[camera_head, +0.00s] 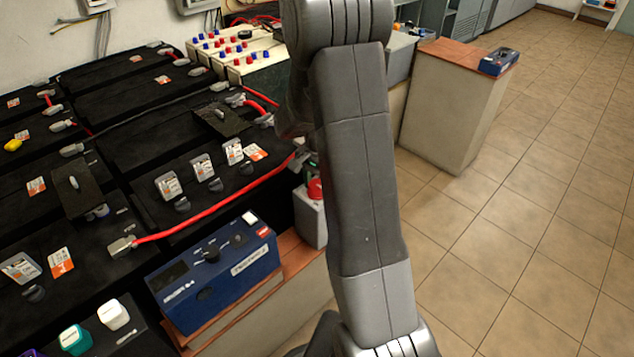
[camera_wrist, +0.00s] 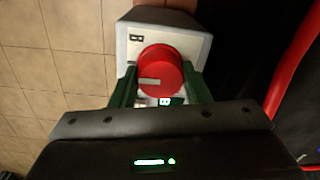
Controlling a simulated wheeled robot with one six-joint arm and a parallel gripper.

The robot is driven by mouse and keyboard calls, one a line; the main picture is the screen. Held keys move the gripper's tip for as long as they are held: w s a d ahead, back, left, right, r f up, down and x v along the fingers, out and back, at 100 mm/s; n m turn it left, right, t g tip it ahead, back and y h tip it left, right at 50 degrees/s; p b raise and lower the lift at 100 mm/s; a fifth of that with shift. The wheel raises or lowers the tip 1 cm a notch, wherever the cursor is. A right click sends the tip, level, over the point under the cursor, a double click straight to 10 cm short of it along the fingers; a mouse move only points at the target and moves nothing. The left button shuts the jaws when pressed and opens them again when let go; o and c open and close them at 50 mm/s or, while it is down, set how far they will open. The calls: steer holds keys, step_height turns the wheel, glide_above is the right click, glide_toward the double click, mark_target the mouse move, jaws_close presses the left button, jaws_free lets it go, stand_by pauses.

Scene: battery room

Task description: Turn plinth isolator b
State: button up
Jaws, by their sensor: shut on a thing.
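The plinth isolator is a pale grey box (camera_wrist: 135,28) with a round red knob (camera_wrist: 160,68) on its face. In the wrist view the knob has a pale mark pointing left, and a small label with a "B" sits below it. My gripper (camera_wrist: 160,88) has its two green fingers on either side of the knob, shut on it. In the head view the isolator box (camera_head: 309,217) stands at the right end of the black battery rack, with the red knob (camera_head: 315,188) partly showing. My arm hides part of that area and most of the gripper.
A blue instrument (camera_head: 215,272) sits on a wooden ledge left of the isolator. A red cable (camera_head: 220,212) runs across the black batteries close by. A plinth with a blue device (camera_head: 500,61) stands behind at right. The tiled floor (camera_head: 540,200) at right is clear.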

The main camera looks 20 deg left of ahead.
stand_by(0.4)
steer(key=o, duration=1)
steer(key=shift+c, duration=0.2)
step_height(320, 180, up, 14)
steer(key=p, duration=0.2)
steer(key=shift+d, duration=0.15)
steer(key=shift+f, duration=0.1)
step_height(320, 180, down, 14)
steer(key=shift+r+b, duration=0.1)
steer(key=shift+b, duration=0.9)
steer(key=shift+a, duration=0.2)
